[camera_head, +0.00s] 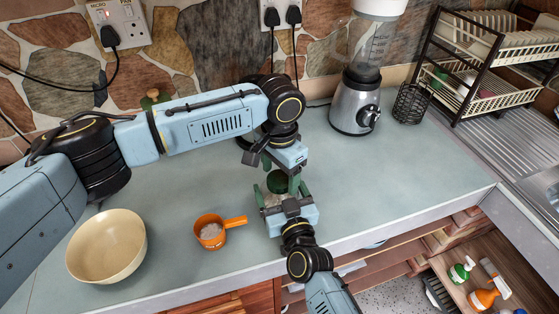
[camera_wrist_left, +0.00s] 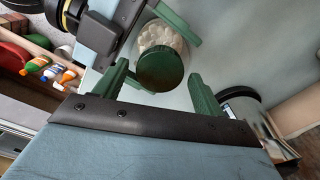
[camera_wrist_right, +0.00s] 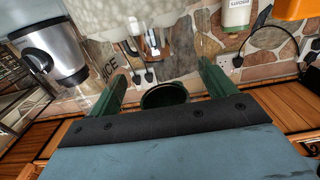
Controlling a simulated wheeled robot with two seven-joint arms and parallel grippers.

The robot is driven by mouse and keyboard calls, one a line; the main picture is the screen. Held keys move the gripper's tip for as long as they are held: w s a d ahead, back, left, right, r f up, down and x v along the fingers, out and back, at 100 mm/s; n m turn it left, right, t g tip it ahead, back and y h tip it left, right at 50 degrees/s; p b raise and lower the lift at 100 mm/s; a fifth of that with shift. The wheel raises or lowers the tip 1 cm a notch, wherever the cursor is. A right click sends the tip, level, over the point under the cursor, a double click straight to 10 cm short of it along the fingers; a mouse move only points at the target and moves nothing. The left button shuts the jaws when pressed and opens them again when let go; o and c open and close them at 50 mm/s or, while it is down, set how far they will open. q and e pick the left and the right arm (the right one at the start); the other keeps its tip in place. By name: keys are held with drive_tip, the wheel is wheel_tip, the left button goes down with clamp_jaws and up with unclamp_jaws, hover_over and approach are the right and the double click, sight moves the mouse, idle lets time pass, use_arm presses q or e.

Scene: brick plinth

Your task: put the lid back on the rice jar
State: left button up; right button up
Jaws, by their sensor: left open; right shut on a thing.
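The rice jar (camera_wrist_left: 160,36) is clear glass with white rice inside. In the head view it is mostly hidden between my grippers. My right gripper (camera_head: 282,192) is shut on the jar from the front, and its fingers also flank the jar in the right wrist view (camera_wrist_right: 163,85). The dark green round lid (camera_head: 278,181) appears to lie on the jar's mouth and also shows in the left wrist view (camera_wrist_left: 160,70). I cannot tell whether it is fully seated. My left gripper (camera_head: 282,170) is open, with its fingers on either side of the lid.
An orange measuring cup (camera_head: 210,233) with white grains and a cream bowl (camera_head: 107,246) stand left of the jar. A blender (camera_head: 356,105), a wire basket (camera_head: 411,103) and a dish rack (camera_head: 490,60) are at the back right. The counter right of the jar is clear.

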use_arm(q)
drive_tip(key=shift+f, duration=0.25)
drive_tip(key=c, duration=1)
drive_tip(key=o, duration=1.2)
drive_tip(key=shift+c, duration=0.2)
drive_tip(key=shift+r, duration=0.1)
wheel_tip(320, 180, up, 12)
